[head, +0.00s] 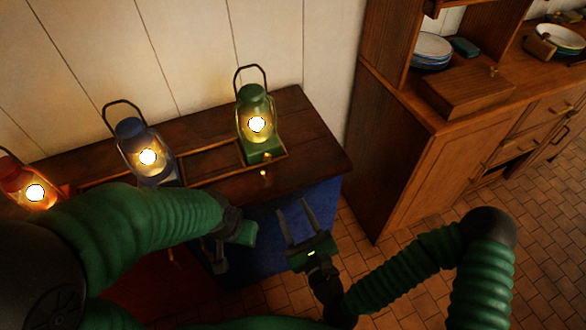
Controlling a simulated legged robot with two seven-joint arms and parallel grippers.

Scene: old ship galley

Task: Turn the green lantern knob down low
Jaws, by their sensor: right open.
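The green lantern (255,103) stands upright and lit at the right end of the dark wooden bench top (318,148), inside a low wooden frame. A small brass knob (264,173) shows in front of its green base. My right gripper (292,204) is open and empty, its two fingers pointing up toward the bench. It is below and slightly right of the knob, apart from it. My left gripper (228,250) is in front of the bench, lower left of the knob; its fingers are partly hidden and I cannot tell its opening.
A lit blue lantern (131,130) and a lit red lantern (18,178) stand to the left on the same bench. Blue cloth (318,205) hangs below the bench front. A wooden dresser (400,165) with plates stands at the right.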

